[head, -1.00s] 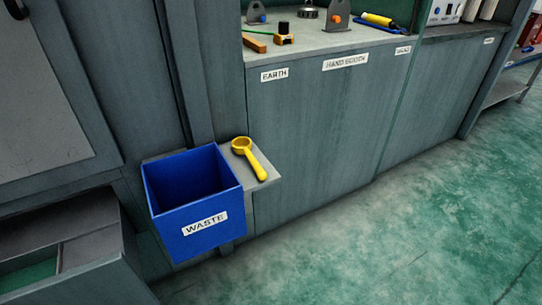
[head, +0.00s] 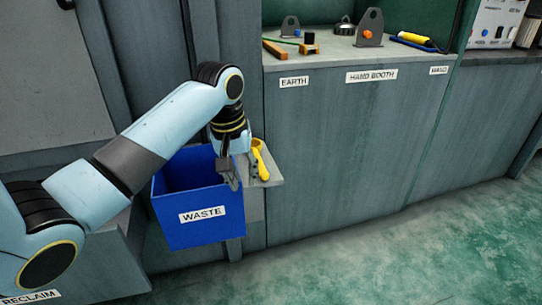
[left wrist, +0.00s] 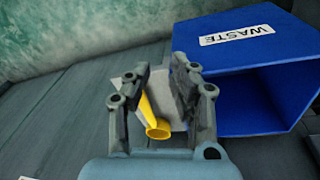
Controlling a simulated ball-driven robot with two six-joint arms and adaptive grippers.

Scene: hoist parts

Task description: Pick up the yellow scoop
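The yellow scoop (head: 261,160) lies on a small grey shelf (head: 272,180) beside the blue waste bin. In the head view my left gripper (head: 231,182) hangs by the bin's right edge, next to the scoop, and hides part of it. In the left wrist view the scoop (left wrist: 153,122) shows between and beyond my left gripper's fingers (left wrist: 160,85), its cup toward the camera and its handle partly behind the left finger. The fingers are apart, with nothing held. My right gripper is not in view.
The blue bin (head: 208,232), labelled WASTE, is open-topped and stands just left of the shelf; it also shows in the left wrist view (left wrist: 250,50). The booth counter (head: 330,55) holds several parts. The green floor (head: 420,250) at the right is clear.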

